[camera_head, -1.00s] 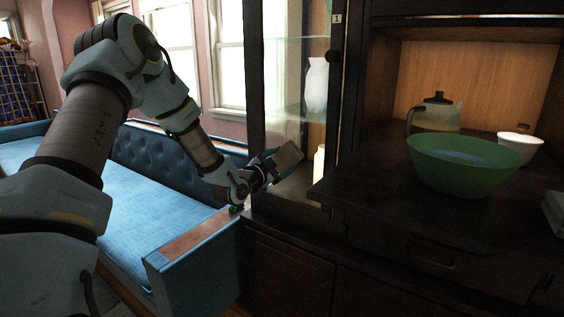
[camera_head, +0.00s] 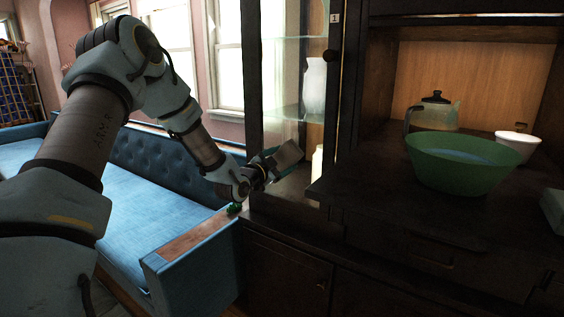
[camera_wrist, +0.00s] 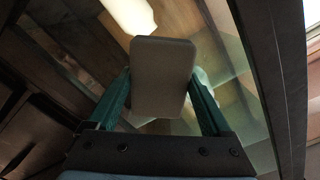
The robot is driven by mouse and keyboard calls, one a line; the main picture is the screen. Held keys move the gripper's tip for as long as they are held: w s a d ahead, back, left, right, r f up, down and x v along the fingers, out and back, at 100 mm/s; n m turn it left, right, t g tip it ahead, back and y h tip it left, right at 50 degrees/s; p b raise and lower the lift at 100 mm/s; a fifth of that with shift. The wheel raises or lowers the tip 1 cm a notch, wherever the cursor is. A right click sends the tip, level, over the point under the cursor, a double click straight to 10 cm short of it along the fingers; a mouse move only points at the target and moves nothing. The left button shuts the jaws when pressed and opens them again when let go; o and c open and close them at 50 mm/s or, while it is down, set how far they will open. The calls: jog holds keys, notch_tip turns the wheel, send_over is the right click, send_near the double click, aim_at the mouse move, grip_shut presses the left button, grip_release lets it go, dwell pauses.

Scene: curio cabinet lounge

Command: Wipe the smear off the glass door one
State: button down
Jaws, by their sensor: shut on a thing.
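The glass door one (camera_head: 288,82) has a dark frame, a small "1" label and a dark knob, and it stands at the left of the cabinet. My gripper (camera_head: 268,163) is at the lower part of its glass. It is shut on a flat grey pad (camera_head: 288,154). In the wrist view the pad (camera_wrist: 162,78) sits between the two green fingers, facing the glass (camera_wrist: 222,60). I cannot tell for certain whether the pad touches the glass. No smear can be made out in these frames.
Behind the glass stand a white vase (camera_head: 314,86) and a pale cylinder (camera_head: 318,160). On the cabinet's ledge are a green bowl (camera_head: 462,178), a teapot (camera_head: 436,110) and a white cup (camera_head: 518,142). A blue sofa (camera_head: 150,215) is at the left, close beside the cabinet.

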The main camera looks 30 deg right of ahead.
aim_at(283, 148)
jog(key=shift+w+d, duration=0.15)
jog(key=shift+d, duration=0.1)
jog(key=shift+a+r+p, duration=0.15)
jog(key=shift+r+p, duration=0.25)
jog(key=shift+r, duration=1.5)
jog(key=shift+r+p, duration=0.4)
jog(key=shift+r, duration=1.7)
jog(key=shift+r+p, duration=0.35)
jog(key=shift+r, duration=1.2)
jog(key=shift+f+b, duration=0.1)
jog(key=shift+b, duration=0.25)
jog(key=f+b, duration=1.1)
jog(key=b, duration=0.1)
jog(key=shift+d, duration=0.2)
jog(key=shift+r, duration=0.1)
